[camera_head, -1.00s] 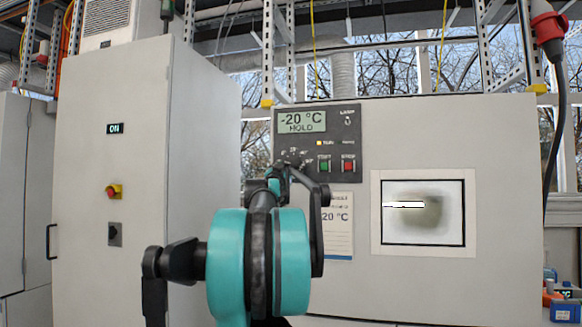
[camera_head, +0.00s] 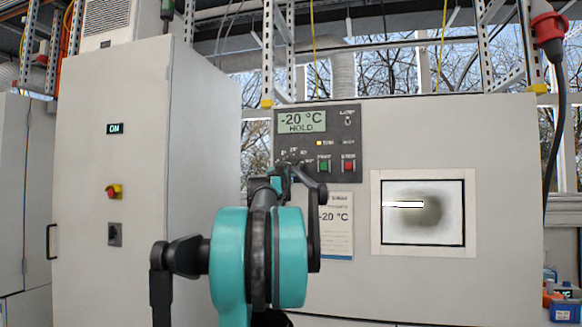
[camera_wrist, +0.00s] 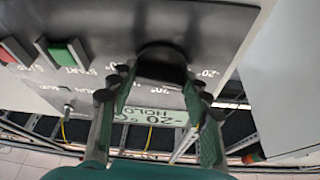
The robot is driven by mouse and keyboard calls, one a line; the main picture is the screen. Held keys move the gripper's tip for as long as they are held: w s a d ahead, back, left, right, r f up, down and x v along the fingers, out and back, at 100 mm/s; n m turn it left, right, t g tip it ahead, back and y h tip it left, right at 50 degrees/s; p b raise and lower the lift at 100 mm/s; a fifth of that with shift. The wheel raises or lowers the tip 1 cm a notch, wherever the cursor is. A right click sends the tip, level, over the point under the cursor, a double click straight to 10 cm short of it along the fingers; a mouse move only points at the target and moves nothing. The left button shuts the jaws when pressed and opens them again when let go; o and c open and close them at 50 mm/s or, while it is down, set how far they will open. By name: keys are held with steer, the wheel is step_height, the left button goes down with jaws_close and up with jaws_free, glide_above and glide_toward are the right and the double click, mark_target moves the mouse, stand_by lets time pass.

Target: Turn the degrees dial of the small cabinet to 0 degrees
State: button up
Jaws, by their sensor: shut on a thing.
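The small cabinet (camera_head: 500,200) stands at the right with a dark control panel (camera_head: 350,145). Its display (camera_head: 302,121) reads -20 °C HOLD. My gripper (camera_wrist: 157,85) is at the panel, with one finger on each side of the black degrees dial (camera_wrist: 160,57), and is shut on it. In the wrist view the panel appears turned over, with -20° printed beside the dial and other marks partly covered by the fingers. In the head view my gripper (camera_head: 279,176) largely hides the dial. The dial's pointer cannot be made out.
A green START button (camera_head: 324,165) and a red STOP button (camera_head: 348,166) sit close to the right of the dial. A paper label (camera_head: 338,228) hangs below the panel. A tall cabinet (camera_head: 140,200) stands at the left.

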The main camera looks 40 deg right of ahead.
steer(key=shift+m, duration=0.5)
steer(key=m+g, duration=0.2)
steer(key=m, duration=0.1)
steer(key=shift+w+a+m+h, duration=0.1)
steer(key=shift+m+h, duration=0.3)
steer(key=shift+r+m+g, duration=0.1)
steer(key=shift+m+g, duration=0.65)
steer(key=shift+m, duration=0.75)
steer(key=shift+m+g, duration=0.75)
steer(key=shift+m, duration=0.75)
steer(key=o, duration=1.2)
steer(key=shift+c, duration=0.2)
